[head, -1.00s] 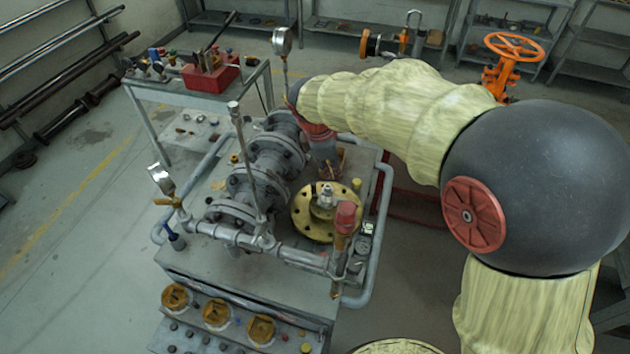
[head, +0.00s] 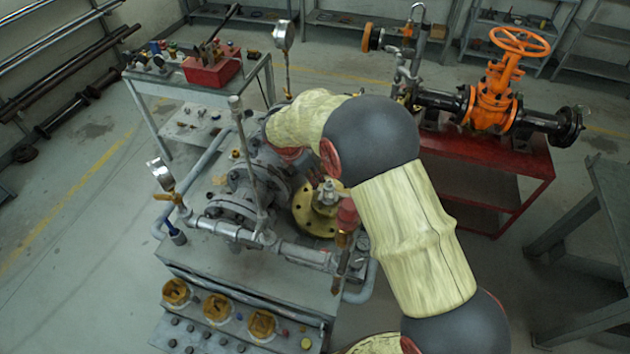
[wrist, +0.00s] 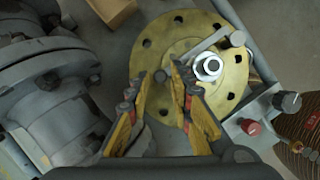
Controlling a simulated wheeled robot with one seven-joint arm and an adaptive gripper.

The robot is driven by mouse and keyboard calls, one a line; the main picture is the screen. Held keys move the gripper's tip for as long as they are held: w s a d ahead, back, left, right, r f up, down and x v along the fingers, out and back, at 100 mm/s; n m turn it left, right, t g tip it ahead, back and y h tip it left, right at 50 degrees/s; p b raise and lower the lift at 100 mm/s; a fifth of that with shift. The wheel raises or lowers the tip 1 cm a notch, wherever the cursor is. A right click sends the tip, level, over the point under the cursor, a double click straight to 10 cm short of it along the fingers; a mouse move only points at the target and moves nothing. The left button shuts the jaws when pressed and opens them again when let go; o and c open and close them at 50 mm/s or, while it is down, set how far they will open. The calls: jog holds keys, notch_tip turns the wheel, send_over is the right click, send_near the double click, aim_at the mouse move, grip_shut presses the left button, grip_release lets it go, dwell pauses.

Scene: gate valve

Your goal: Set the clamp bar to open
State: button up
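The round brass flange (wrist: 165,45) also shows in the head view (head: 309,213), partly hidden by my arm; the bar cannot be made out clearly there. My gripper (wrist: 160,73) is over the flange, left of the nut and bar. Its yellow fingers are apart with nothing seen between them. My arm hides the gripper in the head view.
Grey flanged pipework (wrist: 57,105) stands close on the left. A small block with a red knob (wrist: 251,128) is at the lower right. In the head view, a pressure gauge (head: 283,36) and a thin upright rod (head: 244,150) rise near my arm. An orange valve (head: 494,90) stands behind right.

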jog(key=shift+x, duration=1.45)
jog(key=shift+c, duration=1.4)
grip_shut()
